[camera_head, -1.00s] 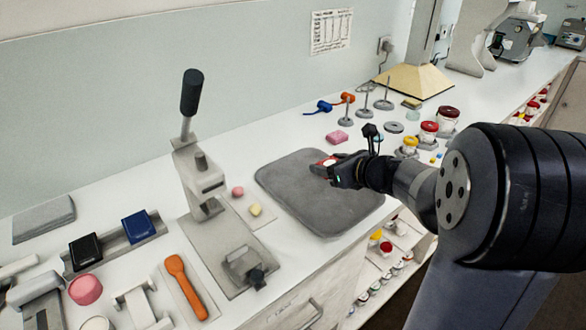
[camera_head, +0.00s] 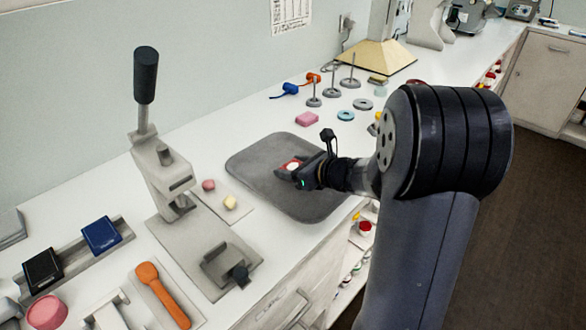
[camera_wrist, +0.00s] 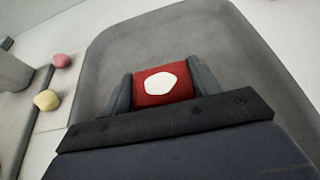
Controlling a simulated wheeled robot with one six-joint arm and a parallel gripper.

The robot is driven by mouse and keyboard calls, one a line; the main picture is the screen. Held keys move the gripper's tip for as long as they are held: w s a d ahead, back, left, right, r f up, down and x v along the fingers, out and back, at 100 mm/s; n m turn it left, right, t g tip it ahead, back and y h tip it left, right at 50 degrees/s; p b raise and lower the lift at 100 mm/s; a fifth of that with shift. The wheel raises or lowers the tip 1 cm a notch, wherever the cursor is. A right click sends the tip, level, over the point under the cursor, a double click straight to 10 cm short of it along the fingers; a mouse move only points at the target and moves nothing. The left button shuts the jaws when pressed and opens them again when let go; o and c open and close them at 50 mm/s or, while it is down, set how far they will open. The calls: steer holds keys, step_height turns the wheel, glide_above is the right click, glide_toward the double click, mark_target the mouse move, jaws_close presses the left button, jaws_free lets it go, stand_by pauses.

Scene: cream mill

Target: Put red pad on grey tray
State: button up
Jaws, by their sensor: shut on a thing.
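The red pad (camera_wrist: 150,98) with a white patch on top sits between the two fingers of my gripper (camera_wrist: 160,85) in the wrist view. My gripper (camera_head: 289,172) is shut on it. The red pad also shows in the head view (camera_head: 288,164) at the gripper's tip. The grey tray (camera_head: 255,155) is a flat, rounded-corner tray on the white counter. The pad and gripper are over the tray's surface. I cannot tell whether the pad touches the tray or is held just above it.
A hand press (camera_head: 165,180) stands left of the tray, with a pink piece (camera_head: 208,184) and a yellow piece (camera_head: 230,202) beside it. A pink block (camera_head: 307,118), a teal ring (camera_head: 345,115) and small stands (camera_head: 313,100) lie behind the tray. The tray's left part is bare.

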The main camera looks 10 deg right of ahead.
steer(key=shift+f, duration=0.2)
steer(key=o, duration=0.9)
steer(key=shift+o, duration=0.2)
steer(key=shift+r, duration=0.15)
steer(key=shift+s+d+r, duration=0.1)
steer(key=shift+r, duration=0.1)
steer(key=v, duration=1.1)
steer(key=shift+s+d+p, duration=0.15)
steer(key=shift+s+p, duration=0.15)
steer(key=shift+p, duration=0.1)
steer(key=shift+w, duration=0.1)
